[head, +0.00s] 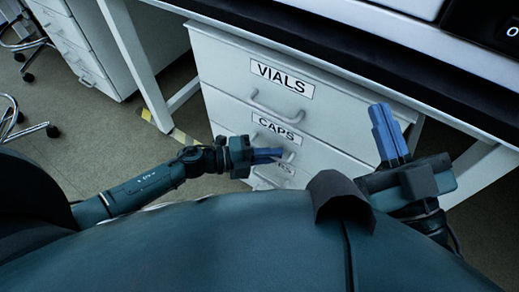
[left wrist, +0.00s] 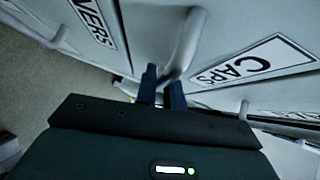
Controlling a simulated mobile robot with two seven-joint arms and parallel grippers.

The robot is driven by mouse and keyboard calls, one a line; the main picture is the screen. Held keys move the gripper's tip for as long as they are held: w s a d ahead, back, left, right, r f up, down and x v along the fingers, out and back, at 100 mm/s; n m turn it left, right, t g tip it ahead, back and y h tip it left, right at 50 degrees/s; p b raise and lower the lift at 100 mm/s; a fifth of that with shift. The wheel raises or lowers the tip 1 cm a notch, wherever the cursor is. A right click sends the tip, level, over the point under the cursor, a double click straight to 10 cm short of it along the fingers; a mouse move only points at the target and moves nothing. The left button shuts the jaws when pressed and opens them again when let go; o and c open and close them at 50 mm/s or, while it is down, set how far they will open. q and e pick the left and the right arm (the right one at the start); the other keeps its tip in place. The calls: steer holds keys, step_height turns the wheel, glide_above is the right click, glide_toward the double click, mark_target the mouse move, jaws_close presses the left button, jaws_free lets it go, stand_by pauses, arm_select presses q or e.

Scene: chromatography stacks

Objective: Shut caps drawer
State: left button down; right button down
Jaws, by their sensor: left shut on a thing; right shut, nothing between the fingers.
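The caps drawer (head: 236,112) is the middle drawer of a white cabinet, with a CAPS label on its front. Its front looks nearly in line with the drawer above; I cannot tell whether a small gap is left. In the left wrist view, the caps drawer handle (left wrist: 184,45) is a pale bar beside the CAPS label (left wrist: 240,63). My left gripper (head: 268,155) is shut on this handle, and its dark fingers (left wrist: 163,88) show at the handle's near end. My right gripper (head: 388,130) is shut and empty, fingers pointing up, right of the drawers.
The vials drawer (head: 225,60) above looks shut. A bench edge (head: 330,65) overhangs the cabinet. Another drawer unit (head: 75,45) and a wheeled chair (head: 30,128) stand left.

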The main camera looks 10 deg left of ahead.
arm_select(q)
steer(key=shift+w, duration=0.35)
steer(key=c, duration=1.5)
jaws_free()
steer(key=shift+d+r, duration=0.1)
steer(key=shift+d, duration=0.05)
arm_select(e)
steer(key=shift+w+a+f+h, duration=0.15)
steer(key=shift+a+f+h, duration=0.1)
steer(key=shift+f+h, duration=0.1)
arm_select(q)
steer(key=shift+r, duration=0.1)
